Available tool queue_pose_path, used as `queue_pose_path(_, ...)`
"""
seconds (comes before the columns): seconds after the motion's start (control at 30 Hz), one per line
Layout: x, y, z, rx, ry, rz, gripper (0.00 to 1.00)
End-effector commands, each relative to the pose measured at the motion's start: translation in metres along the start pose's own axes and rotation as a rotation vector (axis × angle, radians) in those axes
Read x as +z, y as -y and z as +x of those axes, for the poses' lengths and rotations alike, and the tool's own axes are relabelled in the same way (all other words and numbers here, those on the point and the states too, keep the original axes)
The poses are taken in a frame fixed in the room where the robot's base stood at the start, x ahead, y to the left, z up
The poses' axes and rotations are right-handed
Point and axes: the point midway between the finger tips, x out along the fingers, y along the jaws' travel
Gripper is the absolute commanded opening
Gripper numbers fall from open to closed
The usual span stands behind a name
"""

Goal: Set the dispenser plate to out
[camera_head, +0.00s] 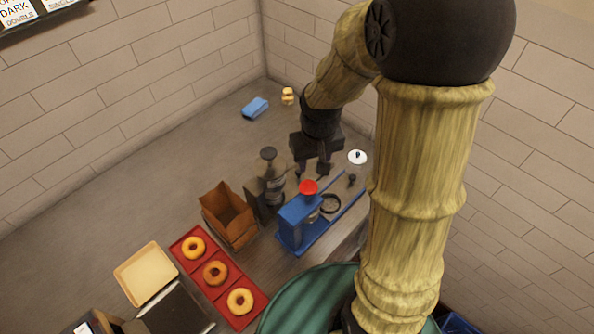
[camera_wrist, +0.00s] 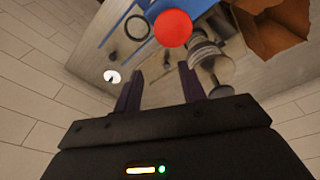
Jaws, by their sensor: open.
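A blue device (camera_head: 297,222) with a red knob (camera_head: 308,187) and a dark ring (camera_head: 330,204) stands on the counter; it appears to be the dispenser. In the wrist view the red knob (camera_wrist: 173,28) and the ring (camera_wrist: 137,27) are near the top. I cannot pick out the dispenser plate with certainty or tell its setting. My gripper (camera_head: 312,174) is open and empty, just behind the red knob in the head view. In the wrist view its two fingers (camera_wrist: 160,74) are apart with only counter between them.
A dark grey upright device (camera_head: 272,180) and a brown open box (camera_head: 228,215) stand left of the blue device. A white disc with a dark knob (camera_head: 357,156) lies right of my gripper. The back counter is mostly clear.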

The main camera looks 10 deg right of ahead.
Motion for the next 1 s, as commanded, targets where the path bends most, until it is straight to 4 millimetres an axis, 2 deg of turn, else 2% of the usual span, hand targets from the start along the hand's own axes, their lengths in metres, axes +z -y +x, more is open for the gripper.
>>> queue_pose_path(0.03, -0.017, -0.001, 0.003, -0.002, 0.018, -0.014, 0.41)
queue_pose_path(0.2, -0.064, -0.002, 0.023, -0.009, 0.067, -0.06, 0.41)
queue_pose_path(0.4, -0.111, -0.004, 0.053, -0.026, 0.119, -0.096, 0.41)
queue_pose_path(0.5, -0.128, -0.006, 0.067, -0.034, 0.136, -0.105, 0.41)
queue_pose_path(0.63, -0.137, -0.007, 0.075, -0.037, 0.145, -0.11, 0.41)
queue_pose_path(1.0, -0.137, -0.008, 0.077, -0.037, 0.147, -0.11, 0.41)
